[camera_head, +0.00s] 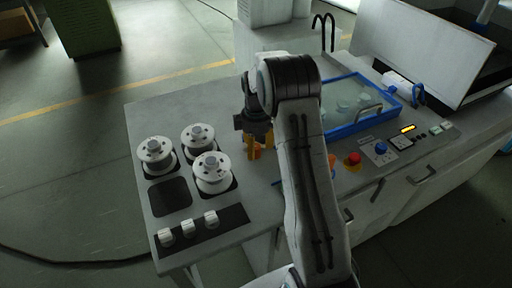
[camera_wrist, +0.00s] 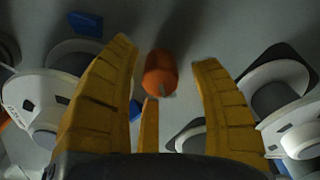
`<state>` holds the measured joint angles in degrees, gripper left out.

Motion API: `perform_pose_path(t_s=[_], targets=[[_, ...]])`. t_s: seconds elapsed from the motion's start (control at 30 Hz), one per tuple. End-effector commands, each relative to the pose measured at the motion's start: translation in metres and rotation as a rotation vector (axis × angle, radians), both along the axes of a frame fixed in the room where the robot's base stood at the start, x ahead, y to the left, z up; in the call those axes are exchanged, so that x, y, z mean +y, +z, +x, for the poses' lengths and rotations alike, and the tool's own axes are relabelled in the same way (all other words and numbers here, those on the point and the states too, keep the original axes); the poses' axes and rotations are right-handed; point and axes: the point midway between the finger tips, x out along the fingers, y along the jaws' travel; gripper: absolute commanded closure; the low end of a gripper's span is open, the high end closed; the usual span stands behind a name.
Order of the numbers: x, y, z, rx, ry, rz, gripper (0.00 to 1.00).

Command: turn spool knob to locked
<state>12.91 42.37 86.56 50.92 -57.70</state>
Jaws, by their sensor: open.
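An orange knob (camera_wrist: 160,72) with a small pale mark at its lower edge stands on the grey surface in the wrist view, ahead of my gripper. My gripper (camera_wrist: 168,75) has yellow fingers spread wide, with the knob in the gap between them and no finger seen touching it. In the head view my gripper (camera_head: 260,147) points down at the worktop right of the white spools, and a bit of orange (camera_head: 257,153) shows between its fingers. Lock markings around the knob cannot be made out.
Several white spools (camera_head: 212,168) stand left of my gripper, close by. A row of white rollers (camera_head: 188,227) sits at the front left. A blue-framed clear lid (camera_head: 346,130), a red button (camera_head: 353,159) and a blue knob (camera_head: 381,148) lie to the right.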

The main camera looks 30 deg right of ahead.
Motion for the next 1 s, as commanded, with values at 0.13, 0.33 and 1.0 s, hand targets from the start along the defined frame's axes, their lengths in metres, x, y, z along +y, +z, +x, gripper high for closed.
perform_pose_path(t_s=[0.13,0.33,1.0], targets=[[0.0001,-0.0071,-0.0003,0.001,0.0,0.0,0.43],[0.0001,-0.0088,-0.0004,0.0,0.0,0.0,0.43],[0.0001,-0.0084,-0.0003,0.0,0.0,0.0,0.89]])
